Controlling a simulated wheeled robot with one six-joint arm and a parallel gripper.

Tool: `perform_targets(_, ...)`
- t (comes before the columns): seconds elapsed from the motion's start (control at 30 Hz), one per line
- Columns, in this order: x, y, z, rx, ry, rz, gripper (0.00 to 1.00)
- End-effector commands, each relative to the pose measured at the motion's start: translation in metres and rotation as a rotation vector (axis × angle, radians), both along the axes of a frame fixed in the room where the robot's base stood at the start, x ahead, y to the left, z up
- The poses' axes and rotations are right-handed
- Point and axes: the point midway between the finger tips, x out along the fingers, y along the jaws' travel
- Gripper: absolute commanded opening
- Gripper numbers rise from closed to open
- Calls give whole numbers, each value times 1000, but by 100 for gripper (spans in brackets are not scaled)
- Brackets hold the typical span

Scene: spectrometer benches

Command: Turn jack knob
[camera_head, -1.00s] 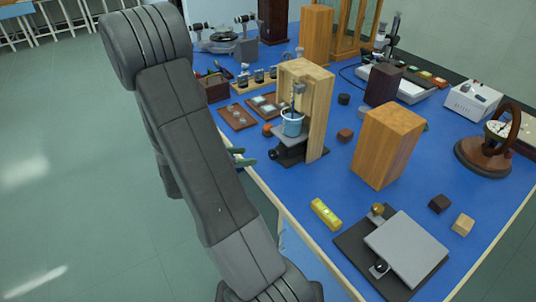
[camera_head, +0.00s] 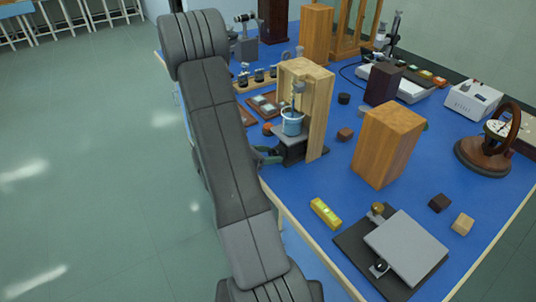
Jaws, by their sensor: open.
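A small dark lab jack (camera_head: 293,149) stands in a wooden frame (camera_head: 318,115) near the table's left edge, with a blue cup (camera_head: 292,122) on its top plate. My gripper (camera_head: 267,155) is at the jack's left side, with its dark fingers open. It is partly hidden behind my arm, and I cannot tell whether it touches the jack. The jack's knob is not clearly visible there. A second flat jack with a grey top plate (camera_head: 407,246) lies at the front right. It has a brass knob (camera_head: 377,209) and a dark, shiny knob (camera_head: 380,268).
A yellow level (camera_head: 325,214) lies near the front edge of the blue table (camera_head: 300,190). A wooden block (camera_head: 388,145) stands right of the frame. Small cubes, a white box (camera_head: 472,100) and a round instrument (camera_head: 484,160) are further right.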

Motion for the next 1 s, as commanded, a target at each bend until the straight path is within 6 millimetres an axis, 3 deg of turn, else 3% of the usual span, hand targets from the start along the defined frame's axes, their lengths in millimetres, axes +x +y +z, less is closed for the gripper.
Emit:
perform_targets(0.03, 0, 0, 0, 0, 0, 0, 52)
perform_targets(0.27, 0, 0, 0, 0, 0, 0, 9)
perform_targets(0.67, 0, 0, -4, 36, -53, 1, 9)
perform_targets(1.0, -2, -1, -9, 153, -230, 0, 9)
